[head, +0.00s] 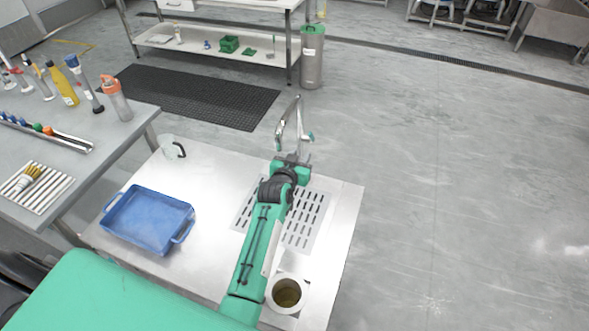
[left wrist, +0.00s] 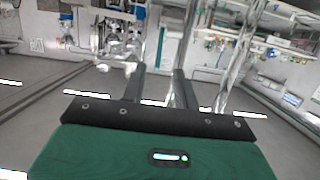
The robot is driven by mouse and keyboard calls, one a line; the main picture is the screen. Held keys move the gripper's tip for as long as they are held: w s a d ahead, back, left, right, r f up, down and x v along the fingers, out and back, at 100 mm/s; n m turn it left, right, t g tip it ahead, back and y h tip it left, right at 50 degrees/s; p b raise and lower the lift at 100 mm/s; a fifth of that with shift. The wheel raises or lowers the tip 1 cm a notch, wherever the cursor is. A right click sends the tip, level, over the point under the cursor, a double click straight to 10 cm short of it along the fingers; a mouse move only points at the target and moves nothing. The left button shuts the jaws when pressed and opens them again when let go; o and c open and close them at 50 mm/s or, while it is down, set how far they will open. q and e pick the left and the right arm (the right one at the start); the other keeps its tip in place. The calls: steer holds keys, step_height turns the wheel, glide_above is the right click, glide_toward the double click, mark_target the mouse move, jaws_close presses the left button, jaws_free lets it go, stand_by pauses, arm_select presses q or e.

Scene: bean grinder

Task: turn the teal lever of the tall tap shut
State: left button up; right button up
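The tall tap (head: 298,118) is a thin grey metal column with a bent spout, standing at the far edge of the metal counter. Its small teal lever (head: 311,136) sticks out on the right side. My left gripper (head: 292,158) is just in front of the tap, below the lever, and hides the tap's foot. In the left wrist view its two dark fingers (left wrist: 160,78) stand apart with nothing clearly held between them. Shiny pipes, likely the tap (left wrist: 233,62), rise past the fingers there; I cannot pick out the lever. My right gripper is not in view.
A blue tray (head: 148,219) and a clear jug (head: 172,147) stand on the counter left of my arm. A slotted drain plate (head: 309,222) lies under the arm. A round cup (head: 287,292) is near the front. Open floor lies to the right.

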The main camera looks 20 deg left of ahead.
arm_select(q)
steer(key=shift+f+b+v, duration=0.2)
steer(key=shift+f+v, duration=0.05)
steer(key=shift+v, duration=0.85)
steer(key=shift+f+b+v, duration=0.15)
steer(key=shift+f+v, duration=0.1)
steer(key=shift+v, duration=0.85)
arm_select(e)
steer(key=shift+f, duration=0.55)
